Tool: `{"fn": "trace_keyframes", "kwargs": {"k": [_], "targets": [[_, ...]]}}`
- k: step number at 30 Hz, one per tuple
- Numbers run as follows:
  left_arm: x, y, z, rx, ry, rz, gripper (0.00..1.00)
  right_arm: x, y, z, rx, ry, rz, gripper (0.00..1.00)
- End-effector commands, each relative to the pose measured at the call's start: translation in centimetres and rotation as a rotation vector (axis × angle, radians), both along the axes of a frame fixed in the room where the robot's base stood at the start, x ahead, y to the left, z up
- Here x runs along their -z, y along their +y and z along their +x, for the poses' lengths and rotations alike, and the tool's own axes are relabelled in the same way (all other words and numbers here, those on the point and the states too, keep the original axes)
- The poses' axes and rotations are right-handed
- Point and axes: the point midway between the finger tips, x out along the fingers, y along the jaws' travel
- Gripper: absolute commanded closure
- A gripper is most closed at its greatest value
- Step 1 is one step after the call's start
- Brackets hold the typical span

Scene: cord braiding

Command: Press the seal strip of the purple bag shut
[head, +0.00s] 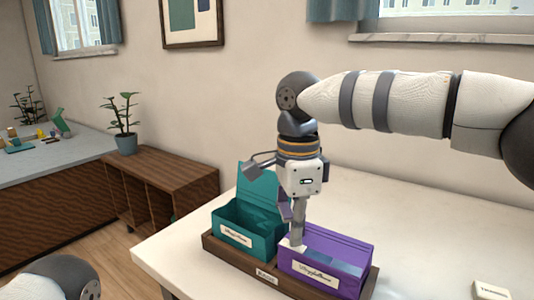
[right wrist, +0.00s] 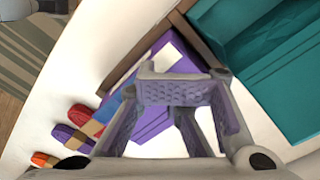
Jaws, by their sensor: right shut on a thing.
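The purple bag (head: 325,262), box-shaped with a white label on its front, stands in the right part of a brown wooden tray (head: 267,276). Its top looks partly open at the right, with something pale blue showing inside. My right gripper (head: 298,243) points down and is shut at the left end of the bag's top edge. The exact grip on the seal strip is hidden by the fingers. In the right wrist view, the purple bag (right wrist: 160,62) shows behind the fingers (right wrist: 190,100). My left gripper is out of view.
A teal bag (head: 246,232) with a raised flap stands left of the purple bag in the same tray. A small white block (head: 490,290) lies at the right on the white table (head: 420,225). Several coloured cord skeins (right wrist: 75,138) show in the right wrist view.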

Motion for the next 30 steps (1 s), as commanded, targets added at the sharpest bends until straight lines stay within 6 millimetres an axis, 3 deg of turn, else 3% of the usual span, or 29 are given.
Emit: {"fn": "trace_keyframes", "kwargs": {"k": [30], "targets": [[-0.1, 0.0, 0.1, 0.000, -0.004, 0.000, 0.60, 1.0, 0.0, 0.0, 0.000, 0.001, 0.000, 1.00]]}}
